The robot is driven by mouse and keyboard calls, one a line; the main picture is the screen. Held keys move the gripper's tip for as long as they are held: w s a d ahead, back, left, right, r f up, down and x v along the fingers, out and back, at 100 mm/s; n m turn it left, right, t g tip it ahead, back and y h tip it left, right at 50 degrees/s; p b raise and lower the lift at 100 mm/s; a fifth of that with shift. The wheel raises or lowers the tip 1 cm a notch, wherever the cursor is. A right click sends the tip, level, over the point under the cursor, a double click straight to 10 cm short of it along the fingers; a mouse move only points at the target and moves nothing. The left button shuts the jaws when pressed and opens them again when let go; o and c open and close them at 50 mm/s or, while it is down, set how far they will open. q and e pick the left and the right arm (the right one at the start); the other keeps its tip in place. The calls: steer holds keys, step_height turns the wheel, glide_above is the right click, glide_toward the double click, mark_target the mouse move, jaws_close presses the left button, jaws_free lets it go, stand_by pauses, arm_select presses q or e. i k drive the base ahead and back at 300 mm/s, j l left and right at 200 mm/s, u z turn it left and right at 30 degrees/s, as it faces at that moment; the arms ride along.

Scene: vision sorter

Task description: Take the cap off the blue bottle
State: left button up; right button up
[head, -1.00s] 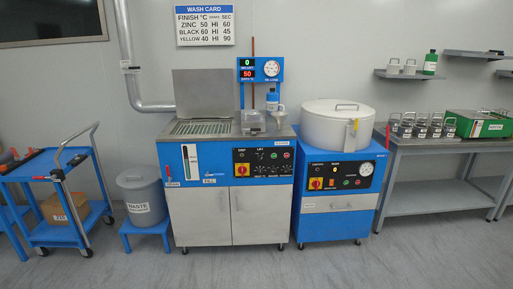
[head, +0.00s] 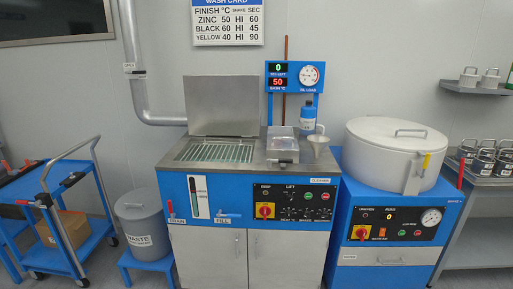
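The blue bottle (head: 308,115) stands upright at the back of the steel top of the washer cabinet, below the gauge panel. Neither of my grippers shows in the head view.
An open lid (head: 223,105) stands behind the washer basin (head: 213,151). A white drum (head: 396,150) is on the right. A blue cart (head: 62,215) and waste bin (head: 141,228) stand left. Floor is free in front.

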mark_target(308, 111)
steer(key=i+l+u, duration=0.55)
steer(key=i+l, duration=0.15)
steer(key=i+l+u, duration=0.1)
steer(key=i+l, duration=0.2)
steer(key=l, duration=0.25)
steer(key=i+l+u, duration=0.15)
steer(key=l, duration=0.1)
